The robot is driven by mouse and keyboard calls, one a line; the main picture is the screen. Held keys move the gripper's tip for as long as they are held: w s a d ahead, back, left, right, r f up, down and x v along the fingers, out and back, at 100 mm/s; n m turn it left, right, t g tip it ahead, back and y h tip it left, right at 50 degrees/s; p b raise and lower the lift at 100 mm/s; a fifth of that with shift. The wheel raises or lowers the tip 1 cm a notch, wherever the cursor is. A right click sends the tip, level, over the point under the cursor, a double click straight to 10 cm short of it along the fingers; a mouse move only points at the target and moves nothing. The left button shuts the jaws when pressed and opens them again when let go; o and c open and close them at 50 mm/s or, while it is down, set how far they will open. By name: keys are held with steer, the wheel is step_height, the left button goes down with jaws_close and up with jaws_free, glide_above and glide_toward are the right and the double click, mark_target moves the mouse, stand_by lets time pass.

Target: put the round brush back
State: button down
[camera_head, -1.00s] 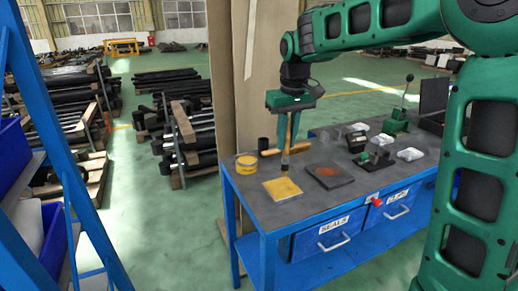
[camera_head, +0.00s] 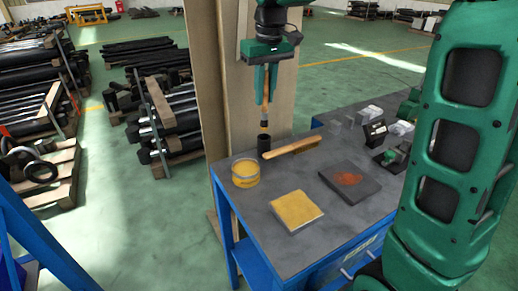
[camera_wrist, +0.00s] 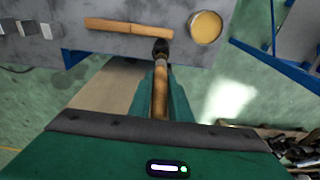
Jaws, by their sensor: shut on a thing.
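My gripper (camera_head: 266,92) is shut on the round brush (camera_head: 265,112), a slim wooden handle with a metal band, hanging upright with its head down. In the wrist view the handle (camera_wrist: 160,92) runs between my fingers to a dark head. A small black cup (camera_head: 265,150) stands at the table's back edge, directly under the brush in the head view.
A yellow tin (camera_head: 245,173), a yellow pad (camera_head: 296,211) and a dark plate with a rusty patch (camera_head: 348,181) lie on the grey-topped table (camera_head: 262,223). A tall brown panel (camera_head: 222,95) stands behind the table.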

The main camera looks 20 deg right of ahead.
mark_target(264, 123)
steer(key=shift+w+f, duration=0.1)
steer(key=shift+w, duration=0.1)
step_height(264, 123, down, 10)
steer(key=shift+r, duration=0.1)
stand_by(0.3)
steer(key=c, duration=1.6)
jaws_free()
steer(key=shift+c, duration=0.2)
steer(key=r, duration=0.4)
steer(key=s+r, duration=0.1)
steer(key=r, duration=0.7)
steer(key=shift+s+d, duration=0.15)
steer(key=shift+s, duration=0.05)
